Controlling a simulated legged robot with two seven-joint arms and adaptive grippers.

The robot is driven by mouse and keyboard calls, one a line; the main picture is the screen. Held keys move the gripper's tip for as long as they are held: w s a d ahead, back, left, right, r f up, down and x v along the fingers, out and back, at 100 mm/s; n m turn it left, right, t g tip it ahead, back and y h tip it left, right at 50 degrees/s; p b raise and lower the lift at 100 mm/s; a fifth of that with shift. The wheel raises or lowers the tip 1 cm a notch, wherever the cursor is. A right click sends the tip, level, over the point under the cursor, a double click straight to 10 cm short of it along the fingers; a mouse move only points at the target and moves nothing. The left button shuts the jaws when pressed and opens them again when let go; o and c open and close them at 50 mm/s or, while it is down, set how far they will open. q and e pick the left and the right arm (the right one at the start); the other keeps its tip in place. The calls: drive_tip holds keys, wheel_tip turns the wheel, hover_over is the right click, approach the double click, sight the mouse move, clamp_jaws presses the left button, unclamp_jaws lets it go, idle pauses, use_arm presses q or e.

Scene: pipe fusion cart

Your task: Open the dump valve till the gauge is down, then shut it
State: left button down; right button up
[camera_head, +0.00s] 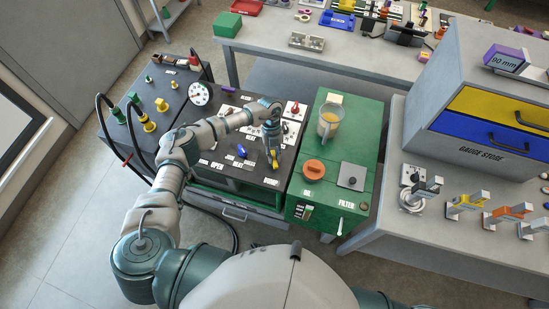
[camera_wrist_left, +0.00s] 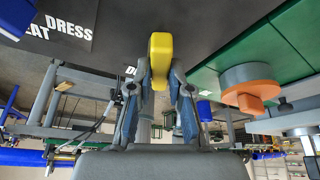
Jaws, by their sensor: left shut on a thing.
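The yellow dump valve handle (camera_head: 275,164) is on the dark panel (camera_head: 232,172), beside a DUMP label at the panel's right front. My left gripper (camera_head: 273,151) comes down over it and is shut on it. In the left wrist view the yellow handle (camera_wrist_left: 160,48) sits between the fingertips of my left gripper (camera_wrist_left: 160,82). The white round gauge (camera_head: 200,93) is at the panel's back left; its needle is too small to read. My left forearm covers part of the panel. My right gripper is not in view.
A green cabinet (camera_head: 323,203) adjoins the panel on the right, with an orange cap (camera_head: 314,169) and a jug (camera_head: 328,121) on top. A blue lever (camera_head: 242,151) lies left of the yellow handle. Hoses and yellow fittings (camera_head: 149,125) are at the left.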

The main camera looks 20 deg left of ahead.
use_arm(q)
drive_tip(key=m+b, duration=0.1)
drive_tip(key=m, duration=0.1)
drive_tip(key=m+y+b, duration=0.1)
drive_tip(key=m, duration=0.1)
drive_tip(key=shift+w+y, duration=0.2)
drive_tip(key=shift+y, duration=0.1)
drive_tip(key=shift+m+b, duration=0.3)
drive_tip(key=shift+m, duration=0.1)
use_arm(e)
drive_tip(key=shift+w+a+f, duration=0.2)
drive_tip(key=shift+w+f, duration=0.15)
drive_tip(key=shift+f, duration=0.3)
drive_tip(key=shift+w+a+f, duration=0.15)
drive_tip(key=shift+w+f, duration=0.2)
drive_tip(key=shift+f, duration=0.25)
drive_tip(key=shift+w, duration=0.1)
use_arm(q)
drive_tip(key=c, duration=1.1)
unclamp_jaws()
